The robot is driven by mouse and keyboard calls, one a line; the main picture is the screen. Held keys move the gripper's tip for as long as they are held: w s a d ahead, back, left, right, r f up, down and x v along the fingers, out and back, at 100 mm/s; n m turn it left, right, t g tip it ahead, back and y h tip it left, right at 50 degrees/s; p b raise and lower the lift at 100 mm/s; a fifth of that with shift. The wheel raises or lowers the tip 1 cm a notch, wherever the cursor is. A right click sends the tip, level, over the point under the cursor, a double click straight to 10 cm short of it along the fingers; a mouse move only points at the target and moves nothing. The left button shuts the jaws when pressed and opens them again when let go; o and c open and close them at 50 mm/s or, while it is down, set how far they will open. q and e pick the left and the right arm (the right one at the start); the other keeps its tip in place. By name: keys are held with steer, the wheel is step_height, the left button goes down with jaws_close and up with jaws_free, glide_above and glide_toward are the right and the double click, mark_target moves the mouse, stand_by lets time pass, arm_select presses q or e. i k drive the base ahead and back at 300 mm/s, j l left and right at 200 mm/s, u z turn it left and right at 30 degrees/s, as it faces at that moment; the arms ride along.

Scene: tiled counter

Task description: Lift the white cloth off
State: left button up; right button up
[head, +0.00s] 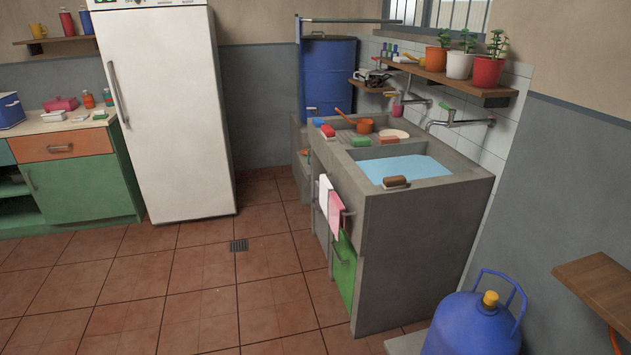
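The white cloth (325,196) hangs on the front side of the grey concrete sink counter (410,250), over what looks like a rail. A pink cloth (336,215) hangs right beside it, nearer to me, and the two look close together or slightly overlapping. A green panel or cloth (344,270) shows below them. Neither of my grippers is in the head view.
The sink basin (432,184) holds blue water, with a brown brush (395,182) on its rim. A white fridge (168,110) stands left, a blue gas cylinder (470,325) front right. The tiled floor (200,290) before the counter is clear, with a small drain.

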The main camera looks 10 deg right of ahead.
mark_target(325, 187)
steer(key=i+z, duration=0.15)
steer(key=i, duration=0.5)
steer(key=i+j+z, duration=0.15)
steer(key=i, duration=0.45)
steer(key=i+j+z, duration=0.2)
steer(key=i+z, duration=0.2)
steer(key=i+j+z, duration=0.3)
steer(key=z, duration=0.15)
steer(key=i, duration=0.1)
